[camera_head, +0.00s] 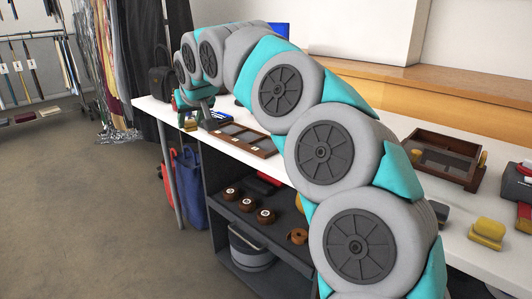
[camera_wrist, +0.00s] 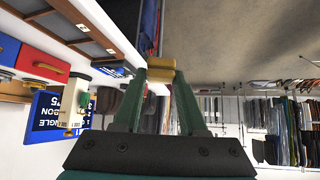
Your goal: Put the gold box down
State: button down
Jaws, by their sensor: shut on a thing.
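In the wrist view my gripper (camera_wrist: 160,76) has its two green fingers closed on the gold box (camera_wrist: 157,89), which sits between the fingertips. In the camera_head view my gripper (camera_head: 189,108) is at the far end of the long white table (camera_head: 225,142), close to its edge. A small gold patch shows under the fingers there. My arm hides part of the table, and I cannot tell whether the box touches the top.
A divided wooden tray (camera_head: 262,146) lies right of my gripper. A second wooden tray (camera_head: 438,165) and a yellow block (camera_head: 487,232) are further right. A black bag (camera_head: 161,83) stands behind. The wrist view shows a blue sign (camera_wrist: 45,112) and a red box (camera_wrist: 42,65).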

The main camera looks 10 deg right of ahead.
jog(key=s+d+f+m+h+b, duration=0.1)
jog(key=d+b, duration=0.1)
jog(key=d, duration=0.8)
jog(key=s+d+f+m+h+b, duration=0.1)
jog(key=s+d+m+h+b, duration=0.1)
jog(key=d, duration=0.9)
jog(key=s+d+f+m+h+b, duration=0.1)
jog(key=s+d+f+m+b, duration=0.1)
jog(key=d, duration=0.9)
jog(key=shift+d, duration=0.25)
jog(key=w+a, duration=0.3)
jog(key=a, duration=0.1)
jog(key=w+a+f, duration=0.1)
jog(key=w+a, duration=0.2)
jog(key=w, duration=0.1)
jog(key=w+a, duration=0.3)
jog(key=a, duration=0.1)
jog(key=shift+w+a+f, duration=0.15)
jog(key=shift+a+f, duration=0.1)
jog(key=shift+a, duration=0.1)
jog(key=shift+f, duration=1.7)
jog(key=shift+f, duration=0.2)
jog(key=shift+c, duration=2.3)
grip_release()
jog(key=shift+r, duration=0.1)
